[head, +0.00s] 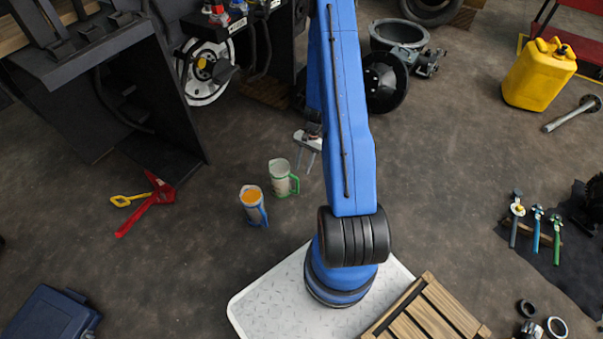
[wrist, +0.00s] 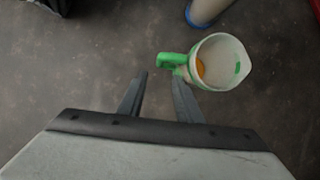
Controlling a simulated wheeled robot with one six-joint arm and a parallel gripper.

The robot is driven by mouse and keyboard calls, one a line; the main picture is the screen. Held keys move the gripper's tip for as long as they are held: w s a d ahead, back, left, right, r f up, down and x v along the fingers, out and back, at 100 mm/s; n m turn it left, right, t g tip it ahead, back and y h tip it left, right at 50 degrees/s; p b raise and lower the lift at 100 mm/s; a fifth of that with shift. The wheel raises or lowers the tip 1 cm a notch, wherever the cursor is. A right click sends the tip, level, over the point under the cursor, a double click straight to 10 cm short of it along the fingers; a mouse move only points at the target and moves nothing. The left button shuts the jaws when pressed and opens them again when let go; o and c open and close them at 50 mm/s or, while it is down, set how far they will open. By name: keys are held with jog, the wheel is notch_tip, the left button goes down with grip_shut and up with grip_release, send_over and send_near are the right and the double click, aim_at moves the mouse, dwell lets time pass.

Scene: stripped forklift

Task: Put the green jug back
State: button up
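The green jug (head: 282,178) is a whitish see-through jug with a green handle and base, standing upright on the floor. In the wrist view the jug (wrist: 222,62) is seen from above, with a little orange at its bottom and its green handle pointing left. My gripper (wrist: 158,78) is open, with its two fingers apart and nothing between them. The handle is just beyond the right fingertip; I cannot tell whether they touch. In the head view my gripper (head: 306,160) hangs just right of and beyond the jug, partly behind my arm.
A blue-handled jug with orange contents (head: 252,205) stands close by, nearer to me. A red tool (head: 147,204) and a yellow-handled one (head: 128,200) lie at left. A yellow canister (head: 539,75) stands far right. The dark forklift frame (head: 150,95) rises at left. Floor around the jugs is clear.

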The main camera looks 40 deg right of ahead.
jog(key=a+r+n+t+h, duration=0.15)
jog(key=a+r, duration=0.25)
jog(key=r, duration=0.8)
jog(key=a+r+n, duration=0.3)
jog(key=a+r, duration=0.1)
jog(key=r, duration=0.7)
jog(key=a+r+n+t+h, duration=0.15)
jog(key=a+r, duration=0.25)
jog(key=r, duration=0.8)
jog(key=s+a+r+n+t, duration=0.1)
jog(key=s+a+r+n, duration=0.1)
jog(key=s+a+r, duration=0.4)
jog(key=s+a+r+n, duration=0.1)
jog(key=s+r+n, duration=0.25)
jog(key=r, duration=0.45)
jog(key=s+a+r+n+t, duration=0.1)
jog(key=s+r, duration=0.1)
jog(key=s, duration=0.5)
jog(key=s+a+r+n+t+h, duration=0.1)
jog(key=s+a+r, duration=0.1)
jog(key=s, duration=0.5)
jog(key=shift+a+r, duration=0.25)
jog(key=shift+r, duration=0.55)
jog(key=shift+n, duration=0.25)
